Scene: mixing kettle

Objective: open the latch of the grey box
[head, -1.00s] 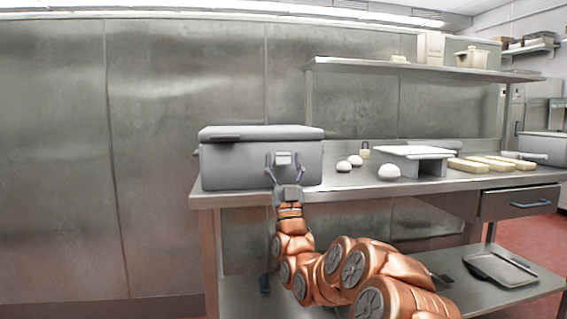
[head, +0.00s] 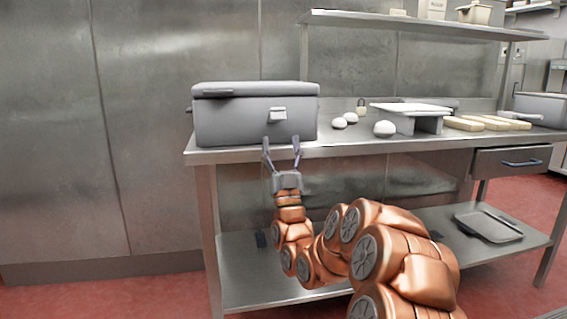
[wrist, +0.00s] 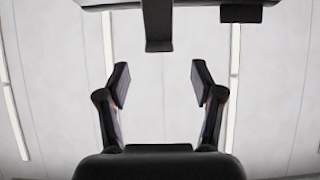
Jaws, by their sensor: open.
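The grey box (head: 240,122) stands on the steel table at the left end, with its lid down. Its small light grey latch (head: 278,114) sticks out from the front face, just under the lid. I cannot tell whether it is fastened. My gripper (head: 282,146) is open and empty, pointing up in front of the box, below the latch and apart from it. In the wrist view my gripper (wrist: 158,82) has its fingers spread, and a dark protruding piece that looks like the latch (wrist: 158,30) shows beyond the fingertips, between them.
The steel table (head: 350,149) carries white balls (head: 384,129), a small white stand (head: 412,110) and pale blocks (head: 485,122) right of the box. A shelf (head: 420,22) hangs above. A lower shelf with a tray (head: 488,226) lies beneath. Floor at left is clear.

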